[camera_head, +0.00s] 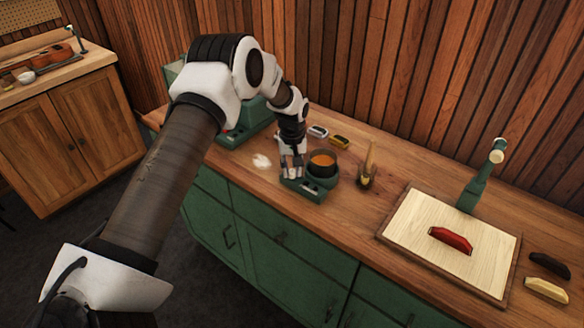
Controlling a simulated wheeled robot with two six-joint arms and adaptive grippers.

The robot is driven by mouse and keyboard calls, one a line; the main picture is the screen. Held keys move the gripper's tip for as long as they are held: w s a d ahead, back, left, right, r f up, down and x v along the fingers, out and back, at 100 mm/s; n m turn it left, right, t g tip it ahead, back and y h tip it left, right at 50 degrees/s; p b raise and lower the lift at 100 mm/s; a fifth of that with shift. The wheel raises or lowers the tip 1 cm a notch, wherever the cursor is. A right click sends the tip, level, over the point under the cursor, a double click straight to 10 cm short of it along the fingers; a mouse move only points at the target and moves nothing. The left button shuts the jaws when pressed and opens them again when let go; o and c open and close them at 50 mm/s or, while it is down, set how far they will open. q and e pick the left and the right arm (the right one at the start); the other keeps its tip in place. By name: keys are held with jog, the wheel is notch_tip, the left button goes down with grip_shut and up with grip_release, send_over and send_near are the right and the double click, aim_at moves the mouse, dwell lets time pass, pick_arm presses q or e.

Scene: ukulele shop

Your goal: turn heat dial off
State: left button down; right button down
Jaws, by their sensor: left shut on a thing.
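A small green heater (312,190) stands near the front edge of the wooden counter. A dark pot (323,171) with orange-brown contents (322,160) sits on its right part. My left gripper (291,175) reaches down from above at the heater's left part, just left of the pot. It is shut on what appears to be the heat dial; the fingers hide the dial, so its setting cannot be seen. My right gripper is not in view.
A wooden-handled tool (368,163) stands right of the pot. Small white (318,131) and yellow (339,141) pieces lie behind it. A pale board (420,222) with a red piece (451,240) lies on the right. A larger green machine (245,131) stands behind my arm.

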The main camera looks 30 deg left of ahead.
aim_at(292, 171)
pick_arm(q)
jog(key=shift+s+f+n, duration=0.2)
jog(key=shift+f+n, duration=0.1)
jog(key=c, duration=0.9)
grip_release()
jog(key=shift+w, duration=0.25)
notch_tip(292, 171, up, 12)
jog(key=shift+w+a, duration=0.1)
